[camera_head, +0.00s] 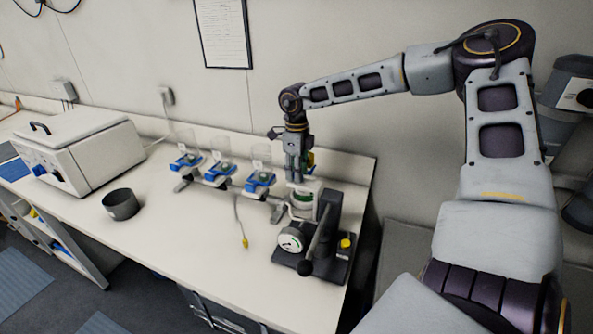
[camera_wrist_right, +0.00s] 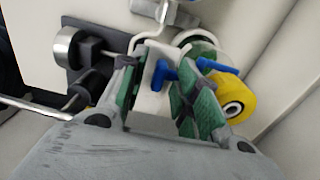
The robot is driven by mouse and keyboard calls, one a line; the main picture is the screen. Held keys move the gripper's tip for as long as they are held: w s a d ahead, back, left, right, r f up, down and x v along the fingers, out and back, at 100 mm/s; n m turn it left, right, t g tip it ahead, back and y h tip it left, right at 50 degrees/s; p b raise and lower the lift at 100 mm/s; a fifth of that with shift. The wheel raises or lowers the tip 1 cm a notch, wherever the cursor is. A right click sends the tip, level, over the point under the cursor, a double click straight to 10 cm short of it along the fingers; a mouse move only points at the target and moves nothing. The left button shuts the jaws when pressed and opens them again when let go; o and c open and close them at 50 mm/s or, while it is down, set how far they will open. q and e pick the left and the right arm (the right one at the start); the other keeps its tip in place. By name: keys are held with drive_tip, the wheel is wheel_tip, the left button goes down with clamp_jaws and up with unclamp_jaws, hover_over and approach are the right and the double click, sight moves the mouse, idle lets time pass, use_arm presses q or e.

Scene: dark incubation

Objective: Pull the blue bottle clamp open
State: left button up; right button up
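In the wrist view, a blue T-shaped piece (camera_wrist_right: 163,73), likely the blue clamp's handle, shows between the green-padded fingers of my right gripper (camera_wrist_right: 158,82). The fingers are apart, and I cannot see contact with the piece. A second blue piece (camera_wrist_right: 216,67) lies just right of the right finger, by a yellow roller (camera_wrist_right: 235,97). In the head view, my right gripper (camera_head: 297,172) points down just above a white and green fixture (camera_head: 303,203) at the bench's right end. The clamp there is mostly hidden by the gripper. My left gripper is not in view.
Several clear bottles in blue holders (camera_head: 260,182) stand in a row to the left. A dark device with a lever (camera_head: 322,240) sits close in front of the gripper. A black cup (camera_head: 121,204) and a white box (camera_head: 85,150) stand further left.

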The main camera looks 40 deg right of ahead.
clamp_jaws()
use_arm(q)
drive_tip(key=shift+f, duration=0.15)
use_arm(e)
drive_tip(key=shift+a, duration=0.15)
drive_tip(key=shift+s+a+f+b, duration=0.1)
drive_tip(key=shift+s+a+b, duration=0.25)
drive_tip(key=shift+a+b, duration=0.2)
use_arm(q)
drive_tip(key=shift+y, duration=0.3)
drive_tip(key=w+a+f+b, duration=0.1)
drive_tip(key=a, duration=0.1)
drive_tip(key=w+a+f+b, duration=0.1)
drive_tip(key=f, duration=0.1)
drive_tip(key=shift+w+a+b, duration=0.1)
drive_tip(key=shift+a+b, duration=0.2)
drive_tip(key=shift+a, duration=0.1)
use_arm(e)
drive_tip(key=a, duration=0.1)
drive_tip(key=s+a, duration=0.1)
drive_tip(key=a, duration=0.1)
drive_tip(key=s+a, duration=0.1)
drive_tip(key=shift+s+a, duration=0.25)
drive_tip(key=shift+a, duration=0.1)
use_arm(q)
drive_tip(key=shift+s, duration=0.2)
